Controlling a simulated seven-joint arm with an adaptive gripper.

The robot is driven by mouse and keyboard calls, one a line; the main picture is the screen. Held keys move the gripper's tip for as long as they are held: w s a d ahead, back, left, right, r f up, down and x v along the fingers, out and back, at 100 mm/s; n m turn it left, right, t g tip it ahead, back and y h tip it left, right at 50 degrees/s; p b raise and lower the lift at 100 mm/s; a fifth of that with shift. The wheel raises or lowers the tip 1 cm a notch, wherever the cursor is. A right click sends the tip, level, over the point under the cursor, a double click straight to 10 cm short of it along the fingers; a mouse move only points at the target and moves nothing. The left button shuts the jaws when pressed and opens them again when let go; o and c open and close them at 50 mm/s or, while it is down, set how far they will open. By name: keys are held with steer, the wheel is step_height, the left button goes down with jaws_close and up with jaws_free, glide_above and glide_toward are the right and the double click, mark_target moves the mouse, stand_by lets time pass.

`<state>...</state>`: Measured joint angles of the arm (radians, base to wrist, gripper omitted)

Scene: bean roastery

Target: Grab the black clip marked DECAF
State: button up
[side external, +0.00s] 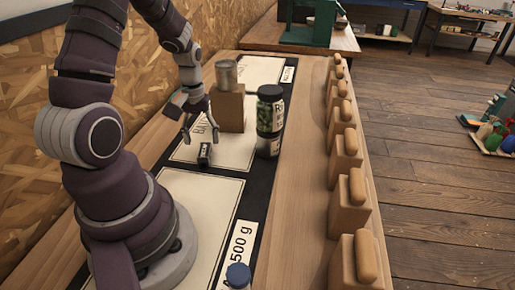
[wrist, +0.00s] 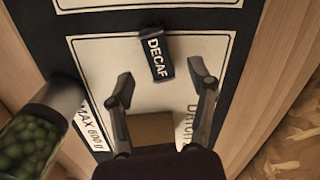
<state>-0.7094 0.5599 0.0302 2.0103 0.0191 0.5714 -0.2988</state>
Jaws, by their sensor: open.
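The black clip marked DECAF (wrist: 157,58) lies on a cream panel (wrist: 95,62) of the bench mat, its white lettering facing up in the wrist view. In the side view the clip (side external: 205,154) sits just below and to the right of my gripper. My gripper (wrist: 161,88) is open and empty. In the wrist view its two fingertips are spread, and the clip lies ahead of them, roughly between their lines. In the side view my gripper (side external: 198,140) points down, close above the mat. I cannot tell the exact height gap.
A brown block (side external: 228,108) with a metal can (side external: 226,74) on top stands behind. Wooden blocks (side external: 345,155) line the bench's right edge.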

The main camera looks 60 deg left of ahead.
mark_target(204, 148)
step_height(204, 148, down, 4)
steer(key=shift+w+a+f, duration=0.15)
steer(key=shift+f, duration=0.05)
steer(key=c, duration=0.9)
